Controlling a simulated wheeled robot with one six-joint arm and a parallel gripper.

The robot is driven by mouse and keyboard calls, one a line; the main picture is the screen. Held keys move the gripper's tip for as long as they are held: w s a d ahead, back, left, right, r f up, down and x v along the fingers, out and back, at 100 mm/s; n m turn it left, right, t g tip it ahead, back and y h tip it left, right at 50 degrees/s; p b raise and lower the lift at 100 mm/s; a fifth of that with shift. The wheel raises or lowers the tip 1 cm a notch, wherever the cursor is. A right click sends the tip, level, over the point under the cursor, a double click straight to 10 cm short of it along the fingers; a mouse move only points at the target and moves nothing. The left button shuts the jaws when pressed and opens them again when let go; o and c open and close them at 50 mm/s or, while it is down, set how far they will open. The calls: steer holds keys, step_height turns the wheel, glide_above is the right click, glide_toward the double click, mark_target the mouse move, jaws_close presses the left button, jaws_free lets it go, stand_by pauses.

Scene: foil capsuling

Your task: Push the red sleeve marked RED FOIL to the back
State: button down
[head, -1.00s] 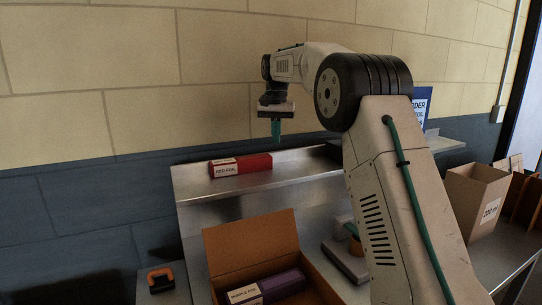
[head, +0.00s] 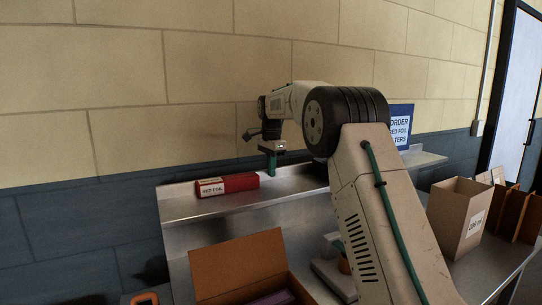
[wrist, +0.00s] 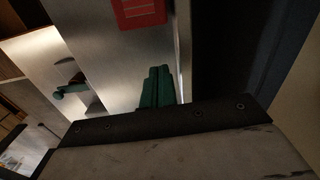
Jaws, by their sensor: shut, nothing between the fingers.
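The red sleeve (head: 240,182) lies on the raised metal shelf in the head view, with its white RED FOIL label (head: 212,188) at its left end. My gripper (head: 271,172) points down just right of the sleeve's right end, its green fingers shut and empty. In the head view the fingers are close to that end; I cannot tell if they touch it. In the wrist view the shut green fingers (wrist: 158,88) hang over the bare metal shelf. A red patterned piece (wrist: 140,10), seemingly the sleeve's end, shows apart from them at the top edge.
The metal shelf (head: 300,190) backs onto the wall. Below it stands an open cardboard box (head: 238,266). A blue order sign (head: 400,125) stands to the right behind my arm. A tan carton (head: 455,220) stands on the right-hand surface.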

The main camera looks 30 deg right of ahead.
mark_target(256, 173)
steer(key=shift+a+f, duration=0.15)
steer(key=shift+f, duration=0.75)
steer(key=a, duration=0.3)
steer(key=shift+s+a+r, duration=0.1)
steer(key=shift+a, duration=0.25)
steer(key=shift+s+a, duration=0.1)
steer(key=shift+a, duration=0.95)
steer(key=shift+d, duration=0.2)
